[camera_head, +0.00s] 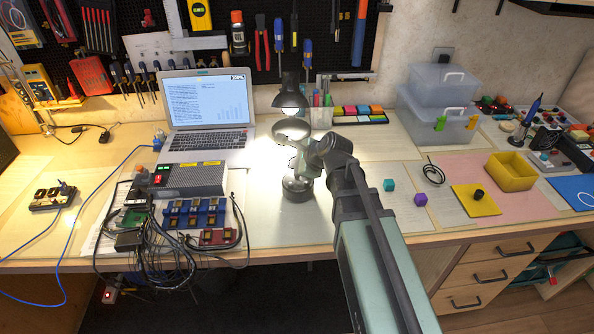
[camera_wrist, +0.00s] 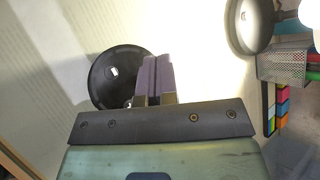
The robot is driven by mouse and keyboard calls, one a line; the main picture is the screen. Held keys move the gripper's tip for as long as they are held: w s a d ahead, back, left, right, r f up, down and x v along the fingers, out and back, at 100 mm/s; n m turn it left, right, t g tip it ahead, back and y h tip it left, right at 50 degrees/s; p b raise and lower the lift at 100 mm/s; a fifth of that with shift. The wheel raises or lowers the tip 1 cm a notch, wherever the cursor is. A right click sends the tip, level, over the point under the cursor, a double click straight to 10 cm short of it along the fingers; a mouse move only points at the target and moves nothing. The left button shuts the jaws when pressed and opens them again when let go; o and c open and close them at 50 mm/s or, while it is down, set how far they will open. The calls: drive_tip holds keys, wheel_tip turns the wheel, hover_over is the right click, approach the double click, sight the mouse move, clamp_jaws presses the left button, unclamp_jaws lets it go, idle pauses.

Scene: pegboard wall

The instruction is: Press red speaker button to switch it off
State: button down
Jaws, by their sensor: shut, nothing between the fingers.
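A round black device (camera_head: 297,190), possibly the speaker, stands near the front middle of the table. In the wrist view it is a black disc (camera_wrist: 108,72) with a small whitish mark on top. No red button shows on it; my fingers cover its right part. My gripper (camera_wrist: 158,60) is shut and empty, its purplish fingertips overlapping the disc in the wrist view. I cannot tell whether they touch it. A grey box (camera_head: 200,180) to the left carries a small red patch (camera_head: 157,180), perhaps a button or label.
A lit desk lamp (camera_head: 290,92) stands behind my gripper, and the laptop (camera_head: 208,105) is at the back left. Wired electronics (camera_head: 195,213) lie to the left. A pen holder (camera_head: 321,117) is behind.

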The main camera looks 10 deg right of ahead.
wheel_tip(320, 180, up, 6)
drive_tip(key=p, duration=0.6)
